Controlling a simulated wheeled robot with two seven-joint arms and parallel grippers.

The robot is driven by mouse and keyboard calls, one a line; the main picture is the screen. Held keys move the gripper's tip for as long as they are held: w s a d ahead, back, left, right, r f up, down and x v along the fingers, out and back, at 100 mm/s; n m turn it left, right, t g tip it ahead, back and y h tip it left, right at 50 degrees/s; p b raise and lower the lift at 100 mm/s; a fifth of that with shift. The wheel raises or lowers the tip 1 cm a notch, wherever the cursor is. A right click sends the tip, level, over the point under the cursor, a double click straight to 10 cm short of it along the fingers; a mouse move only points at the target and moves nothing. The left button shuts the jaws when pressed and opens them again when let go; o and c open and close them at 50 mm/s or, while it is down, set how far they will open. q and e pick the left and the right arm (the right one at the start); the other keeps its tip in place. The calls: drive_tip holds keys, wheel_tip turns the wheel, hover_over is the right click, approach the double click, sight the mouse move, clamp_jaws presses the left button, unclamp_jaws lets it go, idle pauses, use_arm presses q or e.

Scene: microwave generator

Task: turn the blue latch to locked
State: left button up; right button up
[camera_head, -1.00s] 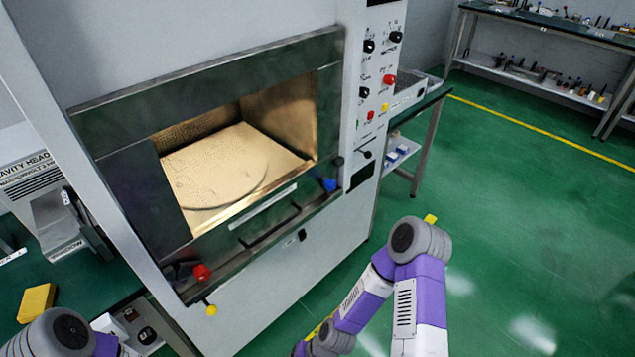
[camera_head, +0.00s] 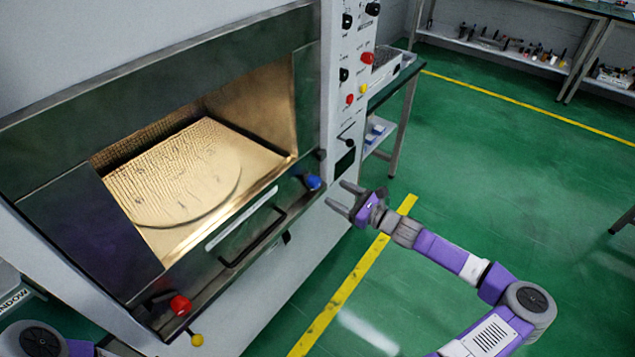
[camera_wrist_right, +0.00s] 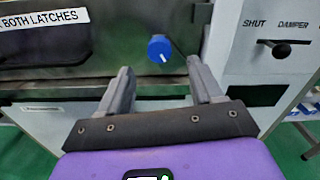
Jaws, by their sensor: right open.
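The blue latch (camera_head: 312,182) is a round knob at the right end of the dark door panel below the microwave cavity. In the right wrist view the blue latch (camera_wrist_right: 159,48) shows a white mark pointing down and slightly right. My right gripper (camera_head: 339,196) is open and empty, a little to the right of and below the latch, apart from it. In the right wrist view the latch appears beyond and between the two fingers (camera_wrist_right: 160,80). My left gripper is not in view; only part of my left arm shows at the lower left.
A red knob (camera_head: 180,305) sits at the door panel's left end, with a yellow knob (camera_head: 197,340) below. A door handle (camera_head: 252,237) lies between the latches. A black damper lever (camera_wrist_right: 280,46) is right of the blue latch.

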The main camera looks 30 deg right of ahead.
sight(318, 184)
drive_tip(key=b+x, duration=0.2)
drive_tip(key=x, duration=0.5)
drive_tip(key=shift+a, duration=0.1)
drive_tip(key=c, duration=1.1)
